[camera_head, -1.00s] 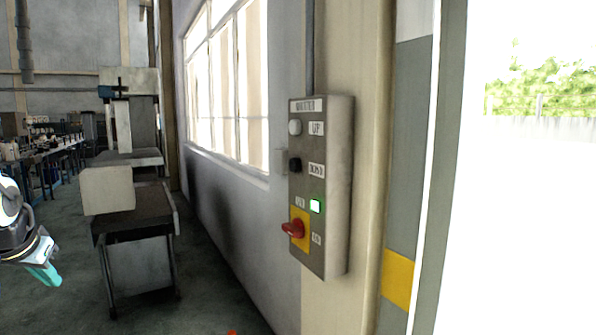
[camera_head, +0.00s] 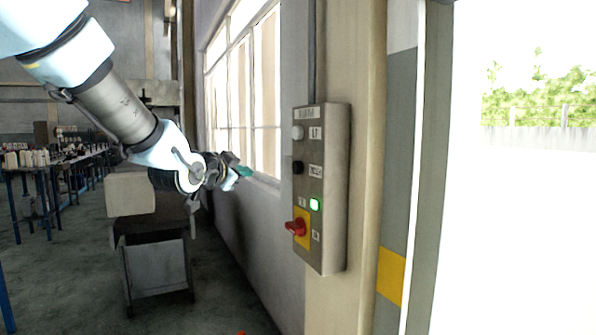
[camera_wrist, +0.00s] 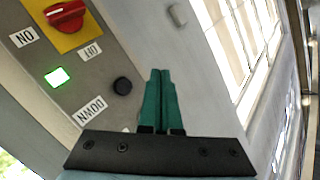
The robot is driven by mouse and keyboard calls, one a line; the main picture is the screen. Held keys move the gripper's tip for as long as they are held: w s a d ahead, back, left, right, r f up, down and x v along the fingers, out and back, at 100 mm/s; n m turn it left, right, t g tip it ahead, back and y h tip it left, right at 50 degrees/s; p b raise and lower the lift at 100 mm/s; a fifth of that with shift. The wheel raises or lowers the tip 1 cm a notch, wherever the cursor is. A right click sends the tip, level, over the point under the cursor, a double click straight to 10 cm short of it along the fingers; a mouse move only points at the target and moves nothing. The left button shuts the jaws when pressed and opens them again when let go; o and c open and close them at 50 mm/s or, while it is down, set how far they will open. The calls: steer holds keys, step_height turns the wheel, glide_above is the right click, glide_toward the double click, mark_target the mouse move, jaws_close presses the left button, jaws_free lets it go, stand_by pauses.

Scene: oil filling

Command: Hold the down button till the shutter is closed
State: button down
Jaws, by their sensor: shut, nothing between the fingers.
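The control box (camera_head: 322,188) is mounted on the wall post in the head view. Its black down button (camera_head: 297,168) sits below a white up button (camera_head: 298,132). The down button also shows in the wrist view (camera_wrist: 122,86), beside the DOWN label. My gripper (camera_head: 247,171) is to the left of the box, at about the down button's height in the picture, apart from it. In the wrist view its green fingers (camera_wrist: 160,76) are together and empty, to the right of the button. The shutter itself cannot be made out; the doorway (camera_head: 520,220) at right is bright and open.
A green lamp (camera_head: 315,204) is lit on the box, above a red rotary switch (camera_head: 295,227) on a yellow plate. Windows (camera_head: 240,95) line the wall behind my gripper. A grey machine (camera_head: 150,215) stands at left behind my arm.

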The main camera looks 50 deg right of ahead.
mark_target(297, 167)
steer(key=shift+s+d+r, duration=0.25)
steer(key=shift+s+d, duration=0.05)
steer(key=shift+s, duration=0.05)
steer(key=s+d, duration=0.3)
steer(key=d, duration=0.5)
stand_by(0.4)
steer(key=shift+s+d+f, duration=0.1)
steer(key=shift+s+d, duration=0.05)
steer(key=shift+d, duration=0.05)
stand_by(1.8)
steer(key=shift+d, duration=0.3)
